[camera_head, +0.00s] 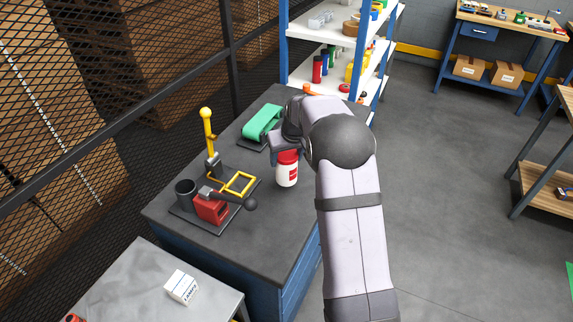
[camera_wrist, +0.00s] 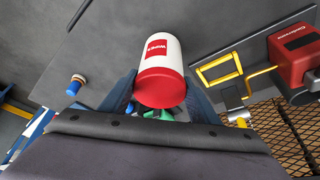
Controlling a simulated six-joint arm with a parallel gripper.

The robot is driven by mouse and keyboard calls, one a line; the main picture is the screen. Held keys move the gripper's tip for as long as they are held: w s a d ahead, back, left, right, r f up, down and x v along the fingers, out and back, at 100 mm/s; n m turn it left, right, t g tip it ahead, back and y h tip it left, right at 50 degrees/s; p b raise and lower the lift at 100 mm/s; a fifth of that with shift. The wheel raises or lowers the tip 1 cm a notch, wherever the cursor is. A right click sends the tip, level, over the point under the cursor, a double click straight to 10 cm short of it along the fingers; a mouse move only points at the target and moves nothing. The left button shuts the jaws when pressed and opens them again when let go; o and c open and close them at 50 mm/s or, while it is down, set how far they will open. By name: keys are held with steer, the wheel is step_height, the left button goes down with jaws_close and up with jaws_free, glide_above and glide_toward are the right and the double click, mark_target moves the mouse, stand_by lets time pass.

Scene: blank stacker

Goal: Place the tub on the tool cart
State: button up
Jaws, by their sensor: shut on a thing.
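The tub (camera_head: 287,174) is a white cylinder with a red lid and a red label that reads like "Wipes". My gripper (camera_head: 286,149) is shut on it near the lid, from above, over the front right part of the dark bench top. The tub looks upright; I cannot tell whether its base touches the bench. In the wrist view the tub (camera_wrist: 162,60) sits between the two blue fingers of my gripper (camera_wrist: 161,95). A grey metal-topped surface (camera_head: 130,290), which may be the tool cart, stands at the lower left with a white box (camera_head: 181,286) on it.
The dark bench (camera_head: 262,225) carries a red machine (camera_head: 211,207) with a black cup and lever, a yellow-handled press (camera_head: 207,130) and a green belt unit (camera_head: 262,122). A mesh fence (camera_head: 80,130) runs behind. Shelves (camera_head: 335,65) stand behind my arm.

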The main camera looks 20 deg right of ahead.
steer(key=shift+f+p, duration=0.55)
steer(key=shift+f, duration=1.25)
steer(key=shift+f, duration=0.2)
steer(key=o, duration=1.2)
steer(key=shift+s+r, duration=0.15)
steer(key=shift+r, duration=0.45)
steer(key=b+v, duration=0.3)
steer(key=v, duration=0.8)
steer(key=shift+r, duration=0.1)
steer(key=shift+s, duration=0.1)
